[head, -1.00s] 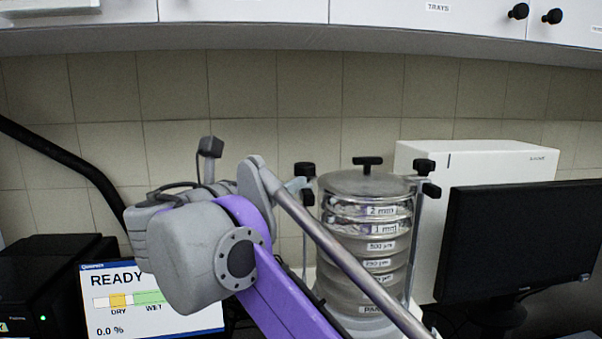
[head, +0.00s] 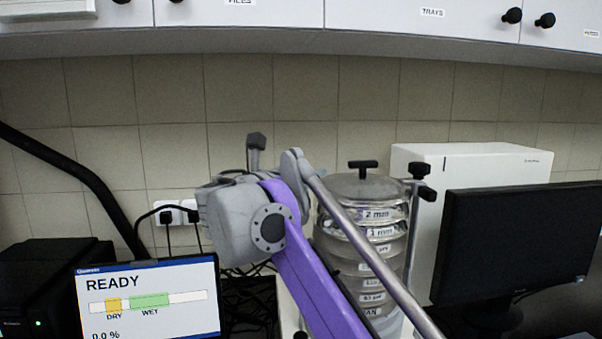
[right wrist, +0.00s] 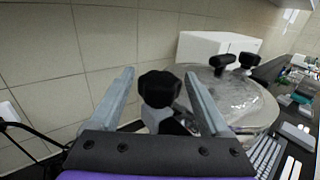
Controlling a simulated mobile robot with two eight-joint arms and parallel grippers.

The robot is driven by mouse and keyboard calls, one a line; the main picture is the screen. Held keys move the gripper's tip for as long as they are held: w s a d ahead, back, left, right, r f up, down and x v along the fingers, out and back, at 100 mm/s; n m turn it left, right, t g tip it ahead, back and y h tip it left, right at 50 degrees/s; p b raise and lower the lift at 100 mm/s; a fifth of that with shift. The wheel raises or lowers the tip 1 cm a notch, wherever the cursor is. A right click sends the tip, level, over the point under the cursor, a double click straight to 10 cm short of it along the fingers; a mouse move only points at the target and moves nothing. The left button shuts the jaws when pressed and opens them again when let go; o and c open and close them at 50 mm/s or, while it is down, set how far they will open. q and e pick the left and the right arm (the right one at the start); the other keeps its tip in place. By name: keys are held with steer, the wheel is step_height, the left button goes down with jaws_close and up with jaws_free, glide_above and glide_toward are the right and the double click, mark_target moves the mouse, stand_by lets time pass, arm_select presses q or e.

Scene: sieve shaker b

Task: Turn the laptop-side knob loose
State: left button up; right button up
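The sieve shaker's sieve stack (head: 345,260) stands behind my right arm in the head view, with a lid and labelled rings. The clamp knob on the stack's left, on the side of the READY screen (head: 148,297), is hidden behind my arm there. In the right wrist view this black lobed knob (right wrist: 160,88) shows between the two fingers of my right gripper (right wrist: 158,76). The fingers are apart, one on each side, with gaps visible between them and the knob. In the head view my right gripper is hidden by its own arm. My left gripper is not in view.
The right clamp knobs (head: 422,180) and the lid's T-handle (head: 363,166) stand beside and above the stack. A black monitor (head: 520,245) is to the right, before a white box (head: 470,160). Cabinets (head: 420,25) hang above. A keyboard (right wrist: 266,158) lies right of the gripper.

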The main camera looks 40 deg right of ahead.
jaws_close()
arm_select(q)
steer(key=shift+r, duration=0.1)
arm_select(e)
steer(key=shift+n+t, duration=0.3)
steer(key=shift+t, duration=0.1)
steer(key=shift+s+r+n+t+y+p, duration=0.1)
steer(key=shift+n+t+y+p, duration=0.35)
steer(key=shift+n+t+y, duration=0.5)
steer(key=shift+d+r+n+t+y+p, duration=0.1)
steer(key=shift+n+t+y+p, duration=0.55)
steer(key=shift+t, duration=0.4)
steer(key=n+t+y+p, duration=0.3)
steer(key=y+p, duration=0.1)
steer(key=p, duration=0.4)
steer(key=shift+r+n+t, duration=0.1)
steer(key=shift+n+t, duration=0.2)
steer(key=shift+y, duration=0.4)
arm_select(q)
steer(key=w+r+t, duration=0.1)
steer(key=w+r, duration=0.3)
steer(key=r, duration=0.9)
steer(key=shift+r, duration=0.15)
arm_select(e)
steer(key=shift+f, duration=0.2)
